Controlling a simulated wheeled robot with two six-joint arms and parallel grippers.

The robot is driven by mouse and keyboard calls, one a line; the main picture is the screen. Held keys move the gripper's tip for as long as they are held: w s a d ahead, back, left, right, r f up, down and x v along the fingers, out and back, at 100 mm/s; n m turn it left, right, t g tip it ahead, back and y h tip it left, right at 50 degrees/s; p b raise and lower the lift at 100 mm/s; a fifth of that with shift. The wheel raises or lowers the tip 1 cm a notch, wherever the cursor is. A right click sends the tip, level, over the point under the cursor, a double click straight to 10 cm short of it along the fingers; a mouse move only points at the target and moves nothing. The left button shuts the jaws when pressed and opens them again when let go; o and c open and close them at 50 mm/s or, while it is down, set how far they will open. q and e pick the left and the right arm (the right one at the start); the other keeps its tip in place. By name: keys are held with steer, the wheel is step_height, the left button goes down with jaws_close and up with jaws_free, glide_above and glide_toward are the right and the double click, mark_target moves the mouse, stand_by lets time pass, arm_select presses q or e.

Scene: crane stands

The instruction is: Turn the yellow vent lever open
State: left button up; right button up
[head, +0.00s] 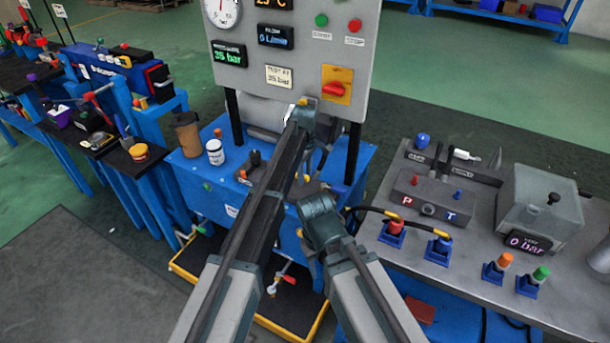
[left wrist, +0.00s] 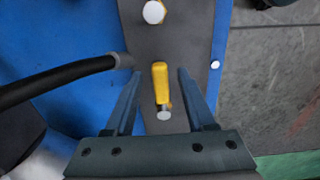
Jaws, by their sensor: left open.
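The yellow vent lever (left wrist: 160,82) shows in the left wrist view, on a dark grey plate, with its round grey pivot (left wrist: 164,115) at the end nearer the gripper. My left gripper (left wrist: 158,73) is open, one finger on each side of the lever, with a visible gap on both sides.
A black hose (left wrist: 60,80) comes in from the left near the left finger. A gauge panel (head: 290,65) with a red knob (head: 335,90) stands above the stand. A cup (head: 215,152) sits on the stand's top (head: 205,180). A grey bench (head: 470,255) is to the right.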

arm_select(q)
jaws_close()
stand_by(1.3)
